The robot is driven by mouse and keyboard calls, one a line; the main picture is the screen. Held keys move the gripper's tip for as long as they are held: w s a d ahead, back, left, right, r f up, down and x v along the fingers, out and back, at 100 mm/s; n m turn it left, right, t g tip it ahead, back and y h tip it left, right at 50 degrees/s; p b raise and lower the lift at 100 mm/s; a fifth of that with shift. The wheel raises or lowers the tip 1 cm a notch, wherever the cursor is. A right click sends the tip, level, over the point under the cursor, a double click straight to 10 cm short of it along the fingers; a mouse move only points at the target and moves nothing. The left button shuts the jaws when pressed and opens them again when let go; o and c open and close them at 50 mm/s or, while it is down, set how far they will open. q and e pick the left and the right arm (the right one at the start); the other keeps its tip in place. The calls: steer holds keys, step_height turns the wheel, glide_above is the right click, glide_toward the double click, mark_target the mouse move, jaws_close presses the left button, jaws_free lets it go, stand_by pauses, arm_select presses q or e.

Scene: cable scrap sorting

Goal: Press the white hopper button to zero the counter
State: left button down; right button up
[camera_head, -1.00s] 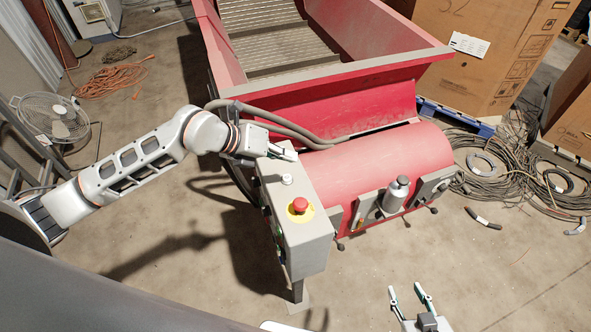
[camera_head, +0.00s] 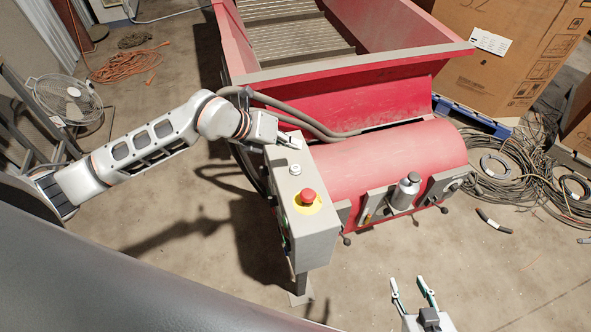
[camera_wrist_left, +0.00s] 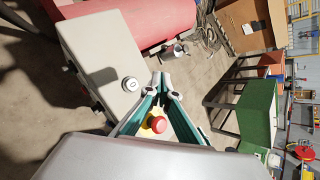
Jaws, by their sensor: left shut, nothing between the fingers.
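The white button (camera_head: 295,169) sits on top of the grey control box (camera_head: 316,227), near its far end. It also shows in the left wrist view (camera_wrist_left: 129,84), left of my fingertips. My left gripper (camera_head: 293,142) is shut and empty at the far end of the box, just beyond the button; no contact with the button is visible. Its closed fingertips also show in the wrist view (camera_wrist_left: 163,88). My right gripper (camera_head: 407,285) is open and empty, low in the head view, above the floor and away from the box.
A red mushroom button (camera_head: 307,196) on a yellow disc sits on the same box, nearer me. The red hopper (camera_head: 355,90) stands behind, with grey hoses beside my left gripper. Coiled cables (camera_head: 505,170) lie on the floor at right. A fan (camera_head: 70,102) stands at left.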

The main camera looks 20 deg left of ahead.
arm_select(q)
steer(key=b, duration=0.3)
glide_above(293, 168)
step_height(293, 168, down, 5)
steer(key=shift+s+f, duration=0.1)
steer(key=shift+s, duration=0.05)
steer(key=shift+f+b, duration=0.5)
steer(key=shift+f, duration=0.15)
stand_by(0.4)
steer(key=shift+f, duration=0.1)
steer(key=shift+f, duration=0.35)
stand_by(0.3)
